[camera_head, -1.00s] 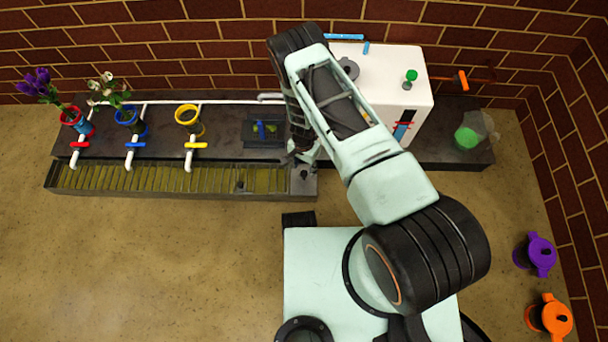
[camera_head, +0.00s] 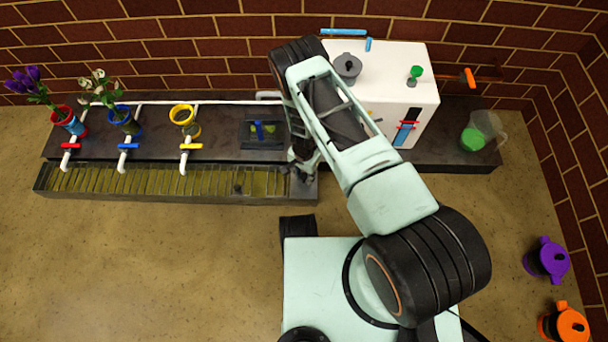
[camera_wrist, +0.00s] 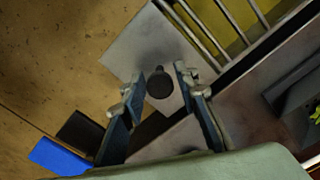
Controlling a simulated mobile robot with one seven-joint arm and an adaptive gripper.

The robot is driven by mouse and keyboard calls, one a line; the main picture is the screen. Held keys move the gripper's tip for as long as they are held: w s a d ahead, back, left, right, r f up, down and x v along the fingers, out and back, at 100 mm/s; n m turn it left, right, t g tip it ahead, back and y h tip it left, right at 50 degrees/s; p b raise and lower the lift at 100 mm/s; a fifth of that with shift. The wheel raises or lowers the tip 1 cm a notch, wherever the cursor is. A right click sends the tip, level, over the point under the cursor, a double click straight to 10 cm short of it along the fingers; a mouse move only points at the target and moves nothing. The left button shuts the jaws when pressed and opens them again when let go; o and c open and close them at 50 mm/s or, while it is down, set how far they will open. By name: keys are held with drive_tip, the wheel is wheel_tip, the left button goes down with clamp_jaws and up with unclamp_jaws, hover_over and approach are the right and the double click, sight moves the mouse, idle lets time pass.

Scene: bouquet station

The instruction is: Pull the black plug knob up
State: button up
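The black plug knob (camera_wrist: 159,84) is a round dark cap on the bare metal plate at the end of the drain trough. In the wrist view it sits between the two fingertips of my gripper (camera_wrist: 157,88), with a gap showing on the right side. My gripper is open, with one finger on each side of the knob. I cannot tell whether the fingertips are level with the knob or above it. In the head view my gripper (camera_head: 303,170) is at the trough's right end and hides the knob.
The grated trough (camera_head: 130,183) runs left along the counter front. Behind it are a yellow ring holder (camera_head: 183,115), flower vases and valved pipes. A white tank (camera_head: 400,80) stands right of my arm.

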sight(304, 175)
drive_tip(key=c, duration=0.5)
drive_tip(key=shift+o, duration=0.2)
drive_tip(key=shift+r, duration=0.1)
drive_tip(key=shift+r+p, duration=1)
drive_tip(key=shift+r, duration=0.5)
drive_tip(key=o, duration=0.9)
drive_tip(key=shift+o, duration=0.2)
wheel_tip(304, 175, up, 9)
drive_tip(key=p, duration=0.6)
